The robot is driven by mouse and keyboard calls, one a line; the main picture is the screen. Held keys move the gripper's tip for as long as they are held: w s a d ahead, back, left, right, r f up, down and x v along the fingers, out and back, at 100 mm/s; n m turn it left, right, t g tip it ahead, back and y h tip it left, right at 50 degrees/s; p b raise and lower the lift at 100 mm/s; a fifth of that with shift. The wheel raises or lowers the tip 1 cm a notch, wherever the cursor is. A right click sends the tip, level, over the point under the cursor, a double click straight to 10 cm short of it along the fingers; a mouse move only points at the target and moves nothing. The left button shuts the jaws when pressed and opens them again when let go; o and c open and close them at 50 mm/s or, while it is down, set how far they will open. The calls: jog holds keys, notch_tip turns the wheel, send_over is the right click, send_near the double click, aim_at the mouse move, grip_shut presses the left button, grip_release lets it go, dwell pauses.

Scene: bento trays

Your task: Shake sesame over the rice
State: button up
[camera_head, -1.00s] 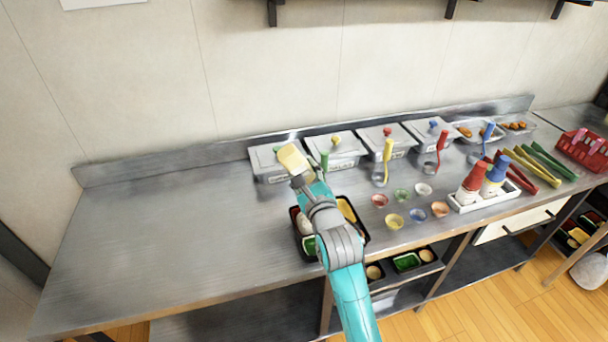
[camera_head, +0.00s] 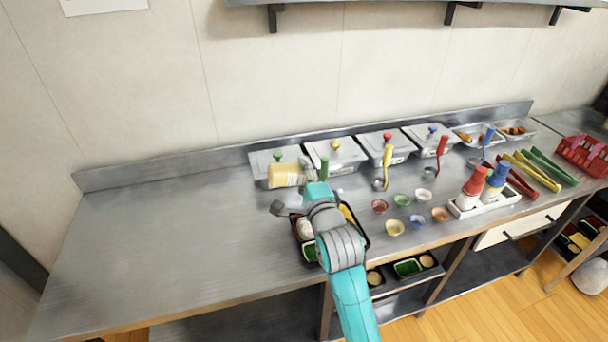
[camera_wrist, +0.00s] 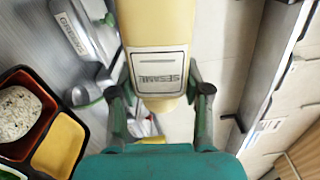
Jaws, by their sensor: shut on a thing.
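The sesame shaker (camera_head: 284,176), a pale yellow bottle, is held on its side above the counter, just behind the bento tray. Its sesame label faces the camera in the wrist view (camera_wrist: 158,72). My gripper (camera_wrist: 160,92) is shut around the shaker, one finger on each side. The bento tray (camera_head: 366,238) is black with a red inside and partly hidden by my arm. The rice (camera_head: 304,228) is a white mound in its left compartment. In the wrist view the rice (camera_wrist: 16,112) carries dark specks, left of the shaker and apart from it.
Lidded steel containers (camera_head: 388,146) line the back of the counter. Small coloured bowls (camera_head: 395,228), upright ladles (camera_head: 387,165) and a white caddy with red and blue bottles (camera_head: 484,202) stand to the right. The left counter (camera_head: 150,235) is clear.

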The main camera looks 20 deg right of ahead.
jog(key=n, duration=0.2)
jog(key=r+n, duration=0.1)
jog(key=n, duration=0.7)
jog(key=shift+r, duration=0.25)
jog(key=n, duration=0.3)
jog(key=r+n, duration=0.1)
jog(key=n, duration=0.1)
jog(key=shift+n, duration=0.4)
jog(key=n, duration=0.4)
jog(key=shift+r, duration=0.25)
